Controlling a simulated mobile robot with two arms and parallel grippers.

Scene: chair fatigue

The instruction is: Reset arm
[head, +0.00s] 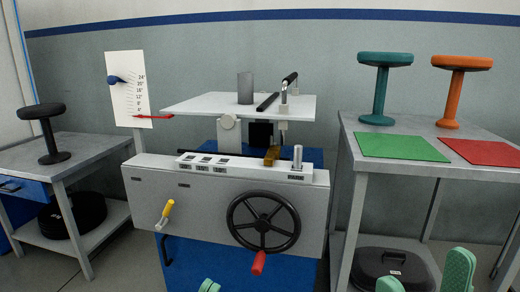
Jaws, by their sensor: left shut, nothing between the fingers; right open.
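The grey test machine (150,180) stands in the middle. On its white upper plate (200,103) are a dark grey cylinder (245,88), a flat black bar (267,102) and a metal post with a tilted black-gripped handle (290,79). I cannot tell which part is the arm. The machine's front has a yellow-handled lever (166,211) and a black handwheel (263,222) with a red knob (258,264). My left gripper (209,285) is shut and empty at the bottom edge, below the machine. My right gripper (426,280) is open and empty at the bottom right, before the right table.
A white scale board (128,90) with a blue knob and a red pointer (153,116) stands behind the machine. The right table (350,130) holds teal (380,90) and orange (455,90) stools and green and red mats. A black stool (47,130) stands on the left table (90,148).

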